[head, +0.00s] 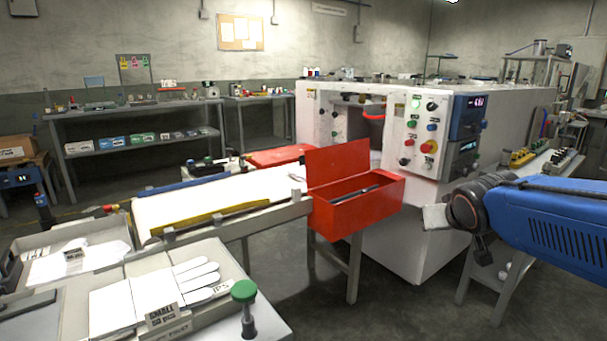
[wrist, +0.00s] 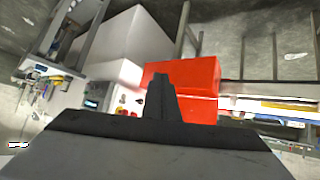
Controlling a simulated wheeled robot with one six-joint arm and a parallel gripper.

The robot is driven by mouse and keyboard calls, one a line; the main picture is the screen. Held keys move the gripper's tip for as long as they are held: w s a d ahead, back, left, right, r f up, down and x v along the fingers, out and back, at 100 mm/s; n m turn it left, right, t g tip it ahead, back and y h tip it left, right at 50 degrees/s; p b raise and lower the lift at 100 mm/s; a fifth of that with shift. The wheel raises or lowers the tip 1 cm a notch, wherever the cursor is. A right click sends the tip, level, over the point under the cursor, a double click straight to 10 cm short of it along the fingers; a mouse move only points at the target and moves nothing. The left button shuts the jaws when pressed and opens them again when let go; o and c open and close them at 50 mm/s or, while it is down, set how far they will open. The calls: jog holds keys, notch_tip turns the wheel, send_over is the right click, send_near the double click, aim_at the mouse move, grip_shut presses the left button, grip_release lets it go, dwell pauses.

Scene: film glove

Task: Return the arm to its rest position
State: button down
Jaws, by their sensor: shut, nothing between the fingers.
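My blue arm (head: 555,215) reaches in from the right edge in the head view. Its dark wrist end (head: 478,205) is in front of the white machine's right side. In the wrist view my gripper (wrist: 161,82) is shut, its dark fingers together with nothing between them. The open red box (head: 358,205) stands left of my arm, lid up, with a dark item inside. It also shows in the wrist view (wrist: 190,80), behind the fingertips. My gripper is apart from it.
The white machine (head: 330,88) with a button panel stands behind the red box. A white worktable (head: 220,198) runs left of the box. A tray with white gloves (head: 150,290) and a green-topped stamp (head: 244,292) are at front left. A bench (head: 520,180) stands behind my arm. Floor shows at lower middle.

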jog(key=s+a+f+g, duration=0.1)
jog(key=s+f, duration=0.3)
jog(key=s, duration=0.4)
jog(key=s+f+g+y, duration=0.1)
jog(key=s+f, duration=0.3)
jog(key=s, duration=0.4)
jog(key=s+a+f+g, duration=0.1)
jog(key=s+f+g, duration=0.2)
jog(key=s, duration=0.5)
jog(key=shift+s+a+f+y, duration=0.3)
jog(key=shift+s+a+f, duration=0.05)
jog(key=shift+f, duration=0.1)
